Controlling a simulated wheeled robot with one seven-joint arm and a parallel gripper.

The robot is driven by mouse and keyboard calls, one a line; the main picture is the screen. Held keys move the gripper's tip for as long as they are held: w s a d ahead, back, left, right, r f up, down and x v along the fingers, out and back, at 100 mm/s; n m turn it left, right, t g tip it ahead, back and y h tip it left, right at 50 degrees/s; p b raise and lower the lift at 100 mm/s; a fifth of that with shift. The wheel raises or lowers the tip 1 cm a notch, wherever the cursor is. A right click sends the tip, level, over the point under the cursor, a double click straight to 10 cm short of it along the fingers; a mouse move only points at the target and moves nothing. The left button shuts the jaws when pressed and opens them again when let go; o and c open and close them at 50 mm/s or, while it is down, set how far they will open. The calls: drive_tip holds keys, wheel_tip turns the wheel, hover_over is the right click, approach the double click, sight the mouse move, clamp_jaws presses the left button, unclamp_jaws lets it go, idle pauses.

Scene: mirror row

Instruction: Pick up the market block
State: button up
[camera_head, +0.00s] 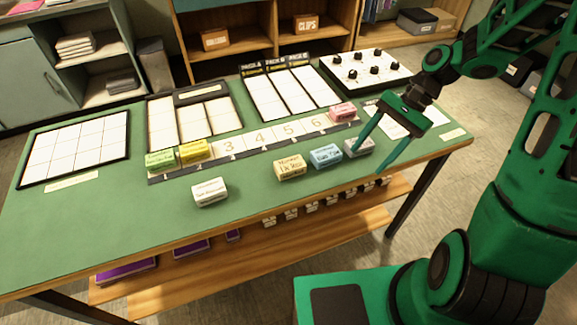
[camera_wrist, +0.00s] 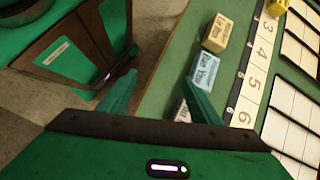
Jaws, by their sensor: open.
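My gripper (camera_head: 368,157) is open above the table's right front part, close to a pale grey-white block (camera_head: 357,147). In the wrist view my gripper (camera_wrist: 160,76) has nothing between its fingers, and the pale block (camera_wrist: 182,112) is partly hidden by the right finger. A light blue block (camera_head: 326,155) and a tan block (camera_head: 290,167) stand to its left. A white block (camera_head: 209,192) stands alone further left. Green (camera_head: 160,160), yellow (camera_head: 194,151) and pink (camera_head: 342,112) blocks sit on the numbered strip. The labels are too small to tell which is the market block.
The numbered strip (camera_head: 257,134) runs across the green table (camera_head: 110,215). Behind it are gridded trays (camera_head: 78,148) and a white board with black knobs (camera_head: 365,68). The table's front edge lies close to the blocks. The front left is clear.

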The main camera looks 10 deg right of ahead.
drive_tip(key=w+a+m+y, duration=0.1)
drive_tip(key=a, duration=0.1)
drive_tip(key=w+a+f+m+y, duration=0.1)
drive_tip(key=w+a+y, duration=0.1)
drive_tip(key=a, duration=0.1)
drive_tip(key=w+a+m+g+y, duration=0.1)
drive_tip(key=a+y, duration=0.1)
drive_tip(key=shift+w+a+f, duration=0.15)
drive_tip(key=shift+a+f, duration=0.05)
drive_tip(key=shift+a, duration=0.15)
drive_tip(key=shift+w+a+r+m+y, duration=0.2)
drive_tip(key=shift+w+a+m+y, duration=0.15)
drive_tip(key=shift+a+y, duration=0.3)
approach(291, 163)
drive_tip(key=shift+s+a+f, duration=0.35)
drive_tip(key=shift+a+f, duration=0.15)
drive_tip(key=shift+a, duration=0.05)
drive_tip(key=shift+s+a+f, duration=0.35)
drive_tip(key=shift+a+f, duration=0.15)
drive_tip(key=shift+a, duration=0.1)
drive_tip(key=x, duration=0.4)
drive_tip(key=shift+w+a+r, duration=0.2)
drive_tip(key=shift+w+r, duration=0.05)
drive_tip(key=shift+r, duration=0.1)
drive_tip(key=shift+s+a+f, duration=0.15)
drive_tip(key=shift+a+f, duration=0.1)
drive_tip(key=shift+a, duration=0.3)
drive_tip(key=shift+c, duration=0.6)
drive_tip(key=c, duration=1)
